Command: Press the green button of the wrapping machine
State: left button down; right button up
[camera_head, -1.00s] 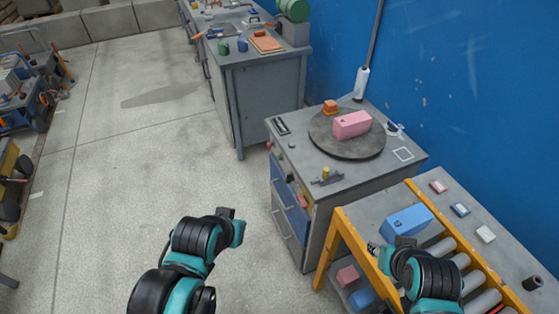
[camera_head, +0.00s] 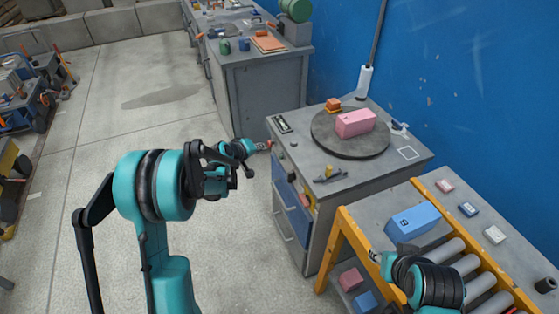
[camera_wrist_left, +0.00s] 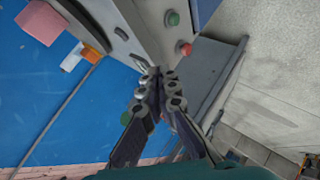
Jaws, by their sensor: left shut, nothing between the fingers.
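The wrapping machine (camera_head: 330,172) is a grey cabinet with a round dark turntable carrying a pink block (camera_head: 356,123). In the left wrist view its green button (camera_wrist_left: 172,18) sits on the front panel beside a red button (camera_wrist_left: 184,48). In the head view I cannot make out the green button. My left gripper (camera_head: 261,146) is beside the machine's upper left edge. It also shows in the left wrist view (camera_wrist_left: 156,75), shut and empty, apart from the green button in that picture. My right gripper (camera_head: 376,256) is near the roller conveyor; its fingers are too small to judge.
The yellow-framed roller conveyor (camera_head: 345,225) with a blue box (camera_head: 412,221) stands right of the machine. A grey workbench (camera_head: 262,90) stands behind it, against the blue wall (camera_head: 470,80). The floor (camera_head: 100,120) on the left is mostly open.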

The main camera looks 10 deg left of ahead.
aim_at(281, 157)
pick_arm(q)
jog(key=w+a+f+n+t, duration=0.1)
jog(key=w+a+f, duration=0.1)
jog(key=f, duration=0.6)
jog(key=w+a+f+n+b, duration=0.1)
jog(key=w+a+f+n, duration=0.1)
jog(key=f, duration=0.6)
jog(key=shift+w+a+f+n+t, duration=0.3)
jog(key=shift+w+a+f+t, duration=0.1)
jog(key=shift+w+a, duration=0.5)
jog(key=shift+d+r, duration=0.1)
jog(key=shift+d, duration=0.05)
jog(key=w+d, duration=0.5)
jog(key=d, duration=0.2)
jog(key=shift+d, duration=0.15)
jog(key=shift+w+d, duration=0.25)
jog(key=shift+d, duration=0.05)
